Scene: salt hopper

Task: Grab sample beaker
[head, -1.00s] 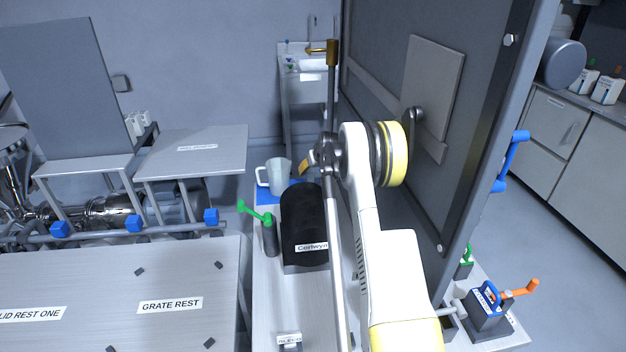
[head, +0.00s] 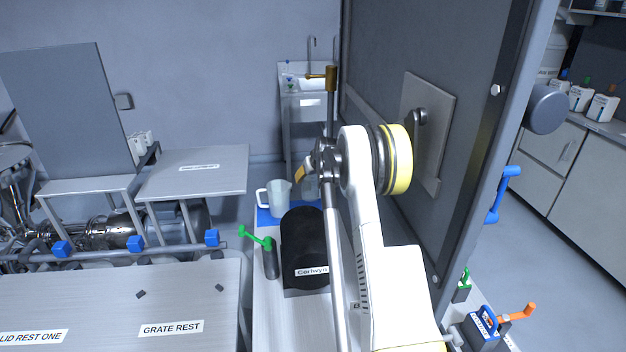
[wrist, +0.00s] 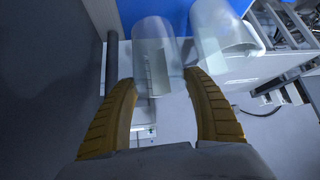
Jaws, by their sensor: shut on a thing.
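The clear sample beaker (wrist: 154,58) has graduation marks and shows in the wrist view between the yellow fingertips of my gripper (wrist: 160,85). The fingers are shut on it near its closer end. In the head view my gripper (head: 300,173) is at the far end of my arm, and the beaker is mostly hidden behind the arm and dark parts. A pale jug with a handle (head: 274,199) stands left of my gripper on a blue mat (head: 264,218). The jug also shows in the wrist view (wrist: 222,38), just right of the beaker.
A black cylinder (head: 304,235) with a name label stands in front of the mat, next to a green-handled valve (head: 268,255). A large dark panel (head: 455,60) rises close on the right of my arm. Metal tables (head: 195,170) lie to the left.

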